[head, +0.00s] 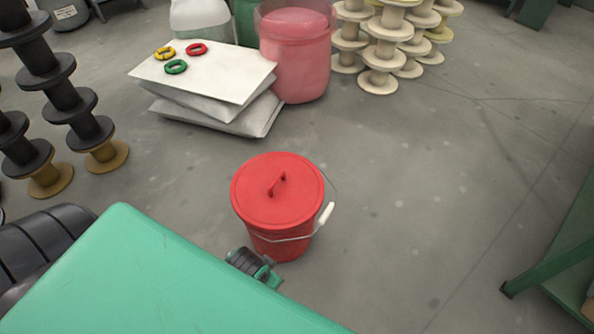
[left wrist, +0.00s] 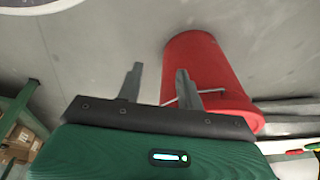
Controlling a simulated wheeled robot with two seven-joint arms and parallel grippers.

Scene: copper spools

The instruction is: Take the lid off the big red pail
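The big red pail (head: 285,240) stands upright on the floor, near the middle of the head view. Its round red lid (head: 255,200) sits on top, with a small red strap handle in the middle. The wire bail with a white grip (head: 326,213) hangs down on the right. In the left wrist view, the pail (left wrist: 205,65) appears upside down beyond the fingers. My left gripper (left wrist: 158,72) is open and empty; its right finger overlaps the pail in the picture, with no clear contact. In the head view its fingers cannot be made out. My right gripper is not in view.
A pink-red drum (head: 296,65) and white bags (head: 240,118) under a board (head: 225,80) with three coloured rings stand behind. Dark spools (head: 65,95) stand left, pale spools (head: 378,50) at the back. A green frame (head: 550,260) is at right. The floor right of the pail is clear.

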